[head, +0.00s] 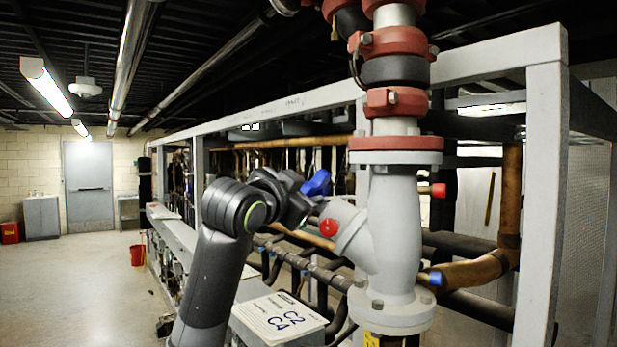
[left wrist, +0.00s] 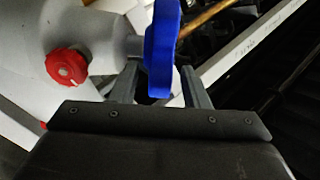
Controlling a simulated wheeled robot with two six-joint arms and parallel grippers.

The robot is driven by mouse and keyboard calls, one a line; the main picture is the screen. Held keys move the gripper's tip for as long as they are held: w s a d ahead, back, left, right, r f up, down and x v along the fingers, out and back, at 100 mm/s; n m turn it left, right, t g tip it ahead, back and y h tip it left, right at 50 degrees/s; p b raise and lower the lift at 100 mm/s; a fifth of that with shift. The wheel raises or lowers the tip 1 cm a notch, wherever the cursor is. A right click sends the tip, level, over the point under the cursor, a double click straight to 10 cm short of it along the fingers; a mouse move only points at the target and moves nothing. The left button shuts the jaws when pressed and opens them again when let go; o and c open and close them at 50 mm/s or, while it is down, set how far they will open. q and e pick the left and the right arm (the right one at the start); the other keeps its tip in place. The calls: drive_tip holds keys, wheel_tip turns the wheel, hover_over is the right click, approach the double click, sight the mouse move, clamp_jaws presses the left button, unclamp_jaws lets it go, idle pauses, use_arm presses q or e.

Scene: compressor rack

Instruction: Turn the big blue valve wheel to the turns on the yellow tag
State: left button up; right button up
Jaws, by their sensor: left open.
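The big blue valve wheel (head: 317,183) sits on the end of the angled grey valve body (head: 385,235) in the head view. Only part of its rim shows past my left gripper (head: 303,202). In the left wrist view the blue wheel (left wrist: 162,45) is seen edge-on, between the two fingers of my left gripper (left wrist: 159,75). The fingers are open, one on each side of the rim; I cannot tell whether either touches it. A yellow patch (head: 371,340), possibly the tag, shows at the bottom edge of the head view, cut off and unreadable. My right gripper is out of view.
A small red knob (head: 328,228) is close beside the wheel; it also shows in the left wrist view (left wrist: 67,67). A grey frame post (head: 541,200) and copper pipe (head: 470,271) stand right. A white sign (head: 281,318) reads C2, C4. Floor at left is open.

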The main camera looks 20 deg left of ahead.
use_arm(q)
drive_tip(key=shift+w+d+p, duration=0.2)
drive_tip(key=shift+w+p, duration=0.2)
drive_tip(key=shift+w, duration=0.85)
drive_tip(key=shift+c, duration=0.3)
clamp_jaws()
